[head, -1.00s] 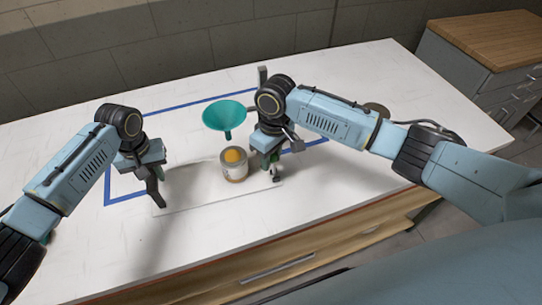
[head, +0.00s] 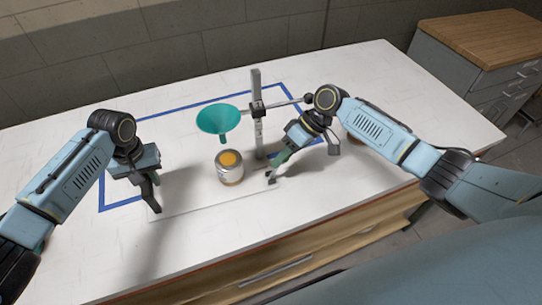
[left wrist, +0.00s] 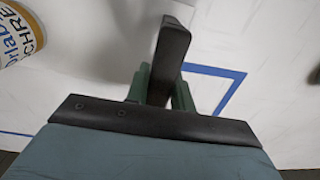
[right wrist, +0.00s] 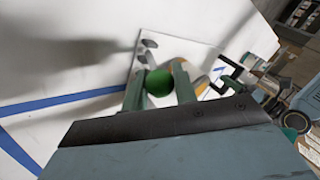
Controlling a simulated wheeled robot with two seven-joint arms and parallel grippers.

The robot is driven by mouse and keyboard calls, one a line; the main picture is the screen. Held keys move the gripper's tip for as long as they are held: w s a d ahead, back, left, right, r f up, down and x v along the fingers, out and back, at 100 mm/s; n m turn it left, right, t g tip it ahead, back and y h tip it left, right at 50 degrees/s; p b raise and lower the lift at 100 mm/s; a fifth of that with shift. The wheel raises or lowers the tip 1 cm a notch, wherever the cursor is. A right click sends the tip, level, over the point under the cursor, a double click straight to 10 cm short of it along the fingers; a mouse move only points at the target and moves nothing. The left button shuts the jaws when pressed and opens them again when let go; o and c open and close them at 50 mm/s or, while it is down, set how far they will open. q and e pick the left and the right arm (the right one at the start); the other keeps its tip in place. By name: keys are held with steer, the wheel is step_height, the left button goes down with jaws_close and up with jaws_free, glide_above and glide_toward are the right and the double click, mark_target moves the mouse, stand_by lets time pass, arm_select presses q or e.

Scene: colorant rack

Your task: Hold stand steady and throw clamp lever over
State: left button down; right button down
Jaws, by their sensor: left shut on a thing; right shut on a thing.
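The stand has an upright grey post (head: 258,135) with a black clamp block (head: 257,107) and a rod (head: 285,103) reaching right. A teal funnel (head: 218,118) sits left of the post, above a can. My left gripper (head: 153,198) is shut on a dark upright bar (left wrist: 168,55) at the left end of the pale base plate (head: 200,207). My right gripper (head: 277,170) is low at the plate's right end, shut on a green ball knob (right wrist: 160,83), apparently the lever's. A small black fitting (head: 270,176) is beside it. The lever's arm is mostly hidden.
The can (head: 229,168) with an orange top stands between my grippers, under the funnel. Blue tape (head: 122,207) outlines an area on the white table (head: 360,75). The table's front edge is near. A wooden-topped cabinet (head: 490,38) stands back right.

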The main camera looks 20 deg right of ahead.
arm_select(q)
steer(key=shift+a, duration=0.1)
arm_select(e)
steer(key=shift+d+f+y, duration=0.4)
steer(key=shift+d+y, duration=0.25)
steer(key=shift+y, duration=0.05)
steer(key=c, duration=1.1)
jaws_free()
steer(key=shift+c, duration=0.2)
steer(key=shift+r, duration=0.1)
steer(key=shift+d+r, duration=0.15)
steer(key=v, duration=1.1)
steer(key=shift+d, duration=0.2)
steer(key=shift+s+r, duration=0.1)
steer(key=shift+s, duration=0.05)
